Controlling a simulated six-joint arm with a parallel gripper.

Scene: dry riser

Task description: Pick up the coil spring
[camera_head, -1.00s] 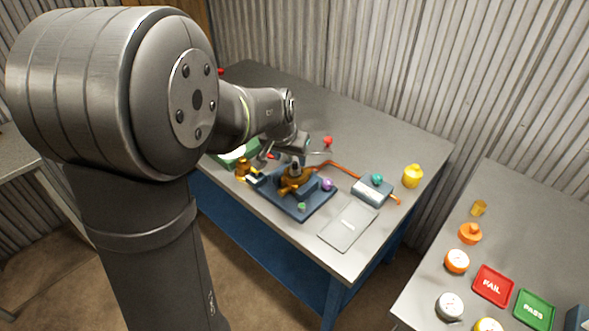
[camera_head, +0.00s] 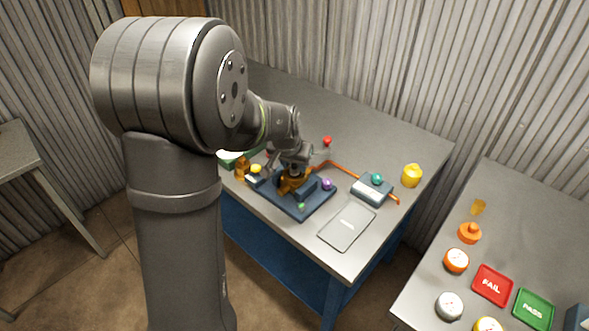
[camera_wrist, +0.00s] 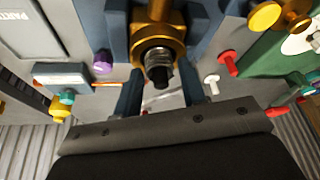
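A brass valve body (camera_head: 290,182) stands on a dark blue fixture plate (camera_head: 304,211) on the middle table. In the wrist view, its round brass collar (camera_wrist: 137,47) has a dark, ringed part, which looks like the coil spring (camera_wrist: 157,58), upright around a dark stem in its middle. My gripper (camera_wrist: 160,82) is open, with one finger on each side of the spring and visible gaps between. It seems to hold nothing. In the head view my gripper (camera_head: 293,160) is just above the valve body, and the spring is too small to tell.
A grey box with a teal knob (camera_head: 377,178), a flat grey tray (camera_head: 346,228) and a yellow object (camera_head: 412,175) lie to the right. A red-topped part (camera_head: 327,141) stands behind.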

